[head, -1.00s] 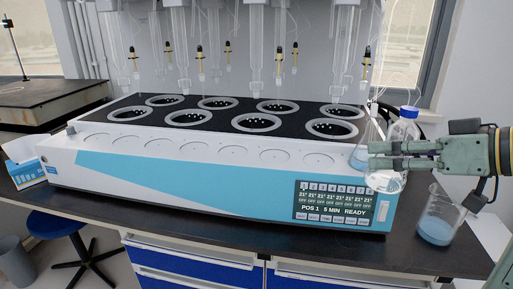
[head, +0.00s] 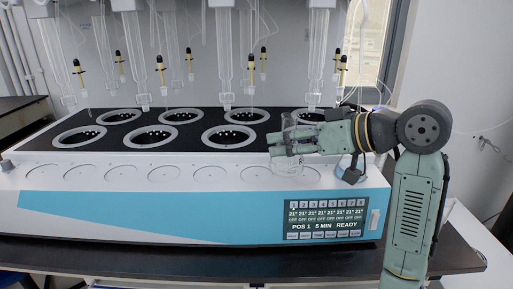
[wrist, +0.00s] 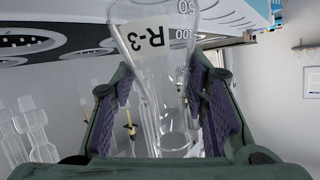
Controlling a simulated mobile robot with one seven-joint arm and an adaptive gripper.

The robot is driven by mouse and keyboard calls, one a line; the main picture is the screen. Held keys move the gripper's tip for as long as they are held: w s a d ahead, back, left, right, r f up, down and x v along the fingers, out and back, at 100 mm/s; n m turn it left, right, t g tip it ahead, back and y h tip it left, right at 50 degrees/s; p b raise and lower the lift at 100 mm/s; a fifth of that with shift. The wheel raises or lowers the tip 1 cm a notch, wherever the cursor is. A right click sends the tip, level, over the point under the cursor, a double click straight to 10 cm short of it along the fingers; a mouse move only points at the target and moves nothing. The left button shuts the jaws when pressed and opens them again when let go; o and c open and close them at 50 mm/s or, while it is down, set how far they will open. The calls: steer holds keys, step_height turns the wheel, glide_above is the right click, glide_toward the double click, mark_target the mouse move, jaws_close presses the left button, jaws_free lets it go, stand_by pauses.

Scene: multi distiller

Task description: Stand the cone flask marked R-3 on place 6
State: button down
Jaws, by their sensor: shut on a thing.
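My gripper (head: 278,146) is shut on the cone flask marked R-3 (wrist: 155,45), which is clear and looks empty. In the head view the flask (head: 291,124) is partly hidden by the fingers, held above the front right of the distiller (head: 120,225). In the wrist view the label and volume marks show, with the fingers on both sides of the glass. A row of shallow round places (head: 209,174) runs along the white front ledge. I cannot read numbers on them, so I cannot tell which is place 6.
Black heating wells (head: 152,138) lie behind the ledge. Glass tubes (head: 224,70) and yellow-black fittings (head: 189,60) hang above them. The ledge left of my gripper is clear.

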steer(key=w+a, duration=0.1)
steer(key=a, duration=0.1)
steer(key=w+a+p, duration=0.1)
steer(key=a, duration=0.1)
steer(key=w+a, duration=0.2)
steer(key=shift+a+f, duration=0.1)
steer(key=shift+f, duration=0.3)
steer(key=shift+f+p, duration=0.55)
steer(key=shift+f, duration=1.15)
steer(key=shift+f, duration=0.2)
steer(key=c, duration=0.9)
jaws_free()
steer(key=shift+r, duration=0.1)
steer(key=shift+c, duration=0.2)
steer(key=b+v, duration=0.2)
steer(key=v, duration=1)
steer(key=shift+b, duration=0.3)
steer(key=shift+r, duration=0.1)
